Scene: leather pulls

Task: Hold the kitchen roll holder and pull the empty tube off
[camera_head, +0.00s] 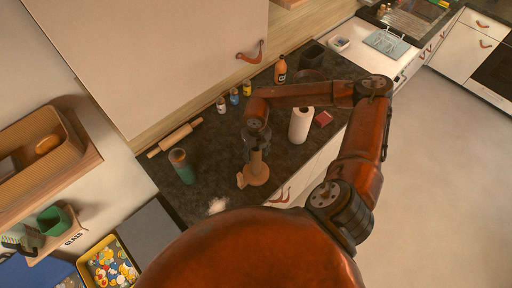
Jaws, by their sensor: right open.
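The kitchen roll holder (258,179) stands on the dark countertop, with a round wooden base. A brown tube (257,160) stands upright on it; whether it is the empty tube or the post itself is hard to tell. My right gripper (256,149) points down over the top of the tube, open, with its dark fingers at the upper end. Contact cannot be made out. My left gripper does not show.
A white paper roll (301,125) stands to the right, beside a red block (323,118). A green cylinder (182,166) and a rolling pin (175,138) are at left. Small bottles (234,96) and an orange bottle (280,70) stand behind. The cabinet overhangs the back.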

